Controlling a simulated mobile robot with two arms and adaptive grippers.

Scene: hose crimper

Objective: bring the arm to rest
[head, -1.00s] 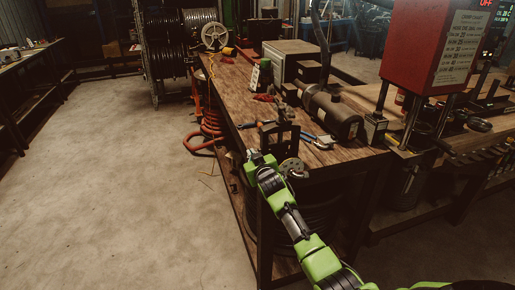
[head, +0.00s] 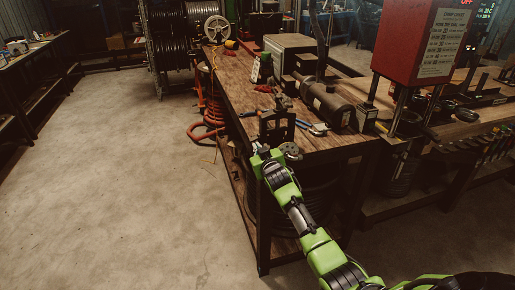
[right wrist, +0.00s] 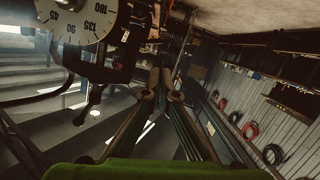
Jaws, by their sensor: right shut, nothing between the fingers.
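My right arm comes in from the lower right of the head view, green and grey. It reaches up to the near corner of the wooden bench (head: 228,92). My right gripper (head: 258,149) is small and partly lost against dark parts there. In the right wrist view its two long fingers run forward and come together at the tips (right wrist: 165,78), shut, with nothing seen between them. A round angle dial (right wrist: 80,18) on a dark fixture is close beside the gripper, upper left in the wrist view; it also shows in the head view (head: 291,150). My left gripper is out of view.
A dark frame-like fixture (head: 277,126) stands at the bench corner. Behind it are blue-handled pliers (head: 314,128) and a dark motor-like cylinder (head: 328,104). A red control box (head: 421,45) stands to the right. An orange hose coil (head: 213,112) hangs at the left side. The floor on the left is clear.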

